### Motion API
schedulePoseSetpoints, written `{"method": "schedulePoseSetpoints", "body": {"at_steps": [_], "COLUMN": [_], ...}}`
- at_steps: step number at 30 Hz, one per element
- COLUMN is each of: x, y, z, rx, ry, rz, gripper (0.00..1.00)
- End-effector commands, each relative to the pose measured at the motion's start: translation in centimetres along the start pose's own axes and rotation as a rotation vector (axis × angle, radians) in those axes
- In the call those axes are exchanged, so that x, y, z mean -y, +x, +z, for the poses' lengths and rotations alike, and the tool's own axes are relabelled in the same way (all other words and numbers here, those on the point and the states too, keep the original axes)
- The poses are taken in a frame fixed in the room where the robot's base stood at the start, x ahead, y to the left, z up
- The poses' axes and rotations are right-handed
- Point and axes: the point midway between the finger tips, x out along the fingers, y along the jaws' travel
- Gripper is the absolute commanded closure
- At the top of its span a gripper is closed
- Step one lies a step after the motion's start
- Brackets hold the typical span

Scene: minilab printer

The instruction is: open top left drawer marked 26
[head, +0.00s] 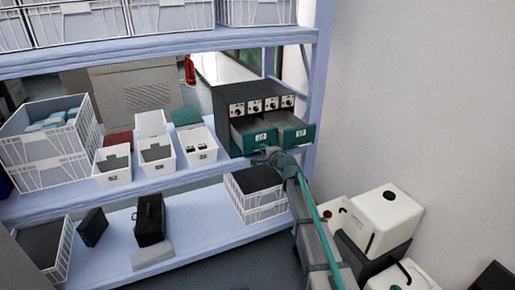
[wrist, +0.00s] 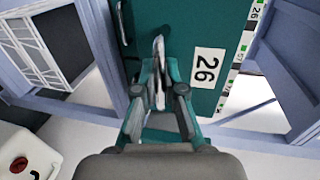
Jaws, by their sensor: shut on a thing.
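The dark cabinet (head: 222,104) stands at the right end of the middle shelf. Its left drawer (head: 242,143), with a green front and a white label, is pulled out, and its inside shows in the head view. In the wrist view the green front (wrist: 200,25) fills the upper middle, with the label 26 (wrist: 208,68) beside my gripper. My gripper (wrist: 159,88) is shut on the metal handle (wrist: 159,48) of this drawer. In the head view my gripper (head: 268,158) is at the drawer front's lower edge, partly covering it.
The neighbouring right drawer (head: 303,136) is also out. A row of knobs (head: 255,105) runs above the drawers. White bins (head: 198,155) stand left of the cabinet, and white crates (head: 262,204) below it. White-topped containers (head: 385,222) stand at the lower right.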

Motion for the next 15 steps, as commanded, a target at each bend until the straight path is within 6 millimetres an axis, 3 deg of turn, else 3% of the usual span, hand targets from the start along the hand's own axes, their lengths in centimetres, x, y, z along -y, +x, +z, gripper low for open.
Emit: {"method": "schedulePoseSetpoints", "body": {"at_steps": [1, 6, 15], "x": [-0.5, -0.6, -0.6], "y": [-1.1, -2.5, -2.7], "z": [0.1, 0.1, 0.0], "rx": [0.0, 0.0, 0.0], "ry": [-0.001, 0.001, 0.0], "rz": [-0.001, 0.0, 0.0], "gripper": [1.0, 1.0, 1.0]}}
